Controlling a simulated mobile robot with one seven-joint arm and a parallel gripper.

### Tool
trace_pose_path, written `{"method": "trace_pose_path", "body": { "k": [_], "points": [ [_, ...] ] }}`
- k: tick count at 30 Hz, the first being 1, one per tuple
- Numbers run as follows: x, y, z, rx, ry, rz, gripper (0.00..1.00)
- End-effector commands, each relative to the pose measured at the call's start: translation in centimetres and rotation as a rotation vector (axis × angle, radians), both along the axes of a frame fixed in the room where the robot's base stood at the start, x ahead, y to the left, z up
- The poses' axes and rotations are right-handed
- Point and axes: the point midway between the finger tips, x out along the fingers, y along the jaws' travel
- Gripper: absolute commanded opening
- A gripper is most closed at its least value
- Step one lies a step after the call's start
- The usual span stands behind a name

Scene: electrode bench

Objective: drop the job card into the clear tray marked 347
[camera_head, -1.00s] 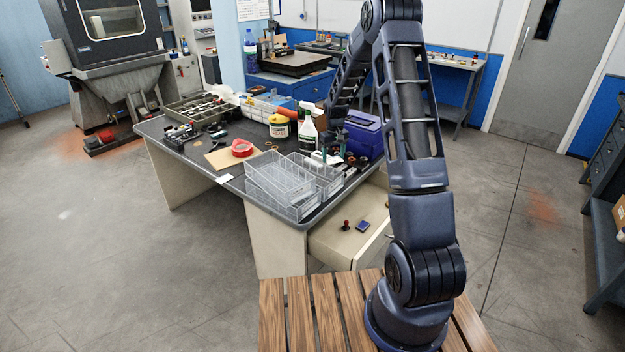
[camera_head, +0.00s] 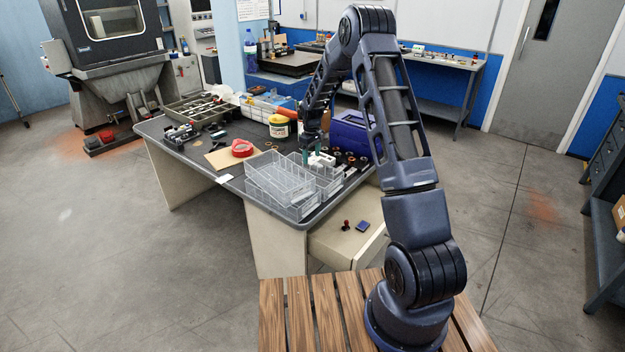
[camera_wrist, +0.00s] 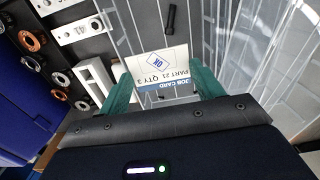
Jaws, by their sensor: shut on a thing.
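My gripper (camera_wrist: 163,88) is shut on the job card (camera_wrist: 162,66), a small white card with a blue "JOB CARD" band, the words "PART 21 QTY 3" and a blue OK stamp. The card sits between the green fingers. In the head view my gripper (camera_head: 312,157) is above the bench, at the far side of the clear trays. Several clear trays stand at the bench's near corner, one in front (camera_head: 265,183) and one beside it (camera_head: 330,181). Clear tray walls (camera_wrist: 245,40) show behind and right of the card in the wrist view. I cannot read 347 on any tray.
White blocks (camera_wrist: 80,30) and several copper rings (camera_wrist: 30,41) lie left of the card, by a blue case (camera_head: 350,133). Red tape (camera_head: 242,148) and a yellow-labelled tub (camera_head: 279,126) stand farther left. An open drawer (camera_head: 340,245) juts out below the trays.

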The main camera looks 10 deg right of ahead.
Motion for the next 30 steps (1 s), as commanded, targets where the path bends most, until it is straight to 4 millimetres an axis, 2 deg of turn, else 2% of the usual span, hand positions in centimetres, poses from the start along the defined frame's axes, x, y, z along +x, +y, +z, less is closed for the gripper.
{"method": "trace_pose_path", "body": {
  "k": [9, 19, 20, 23, 30],
  "points": [
    [0.0, 0.0, -3.1, 0.000, 0.000, -0.001, 0.45],
    [0.0, 0.0, -3.5, 0.000, 0.000, -0.001, 0.45],
    [0.0, 0.0, -3.5, 0.000, 0.000, -0.001, 0.70],
    [0.0, 0.0, -3.5, 0.000, 0.000, -0.001, 0.89],
    [0.0, 0.0, -3.5, 0.000, 0.000, -0.001, 0.91]
  ]
}}
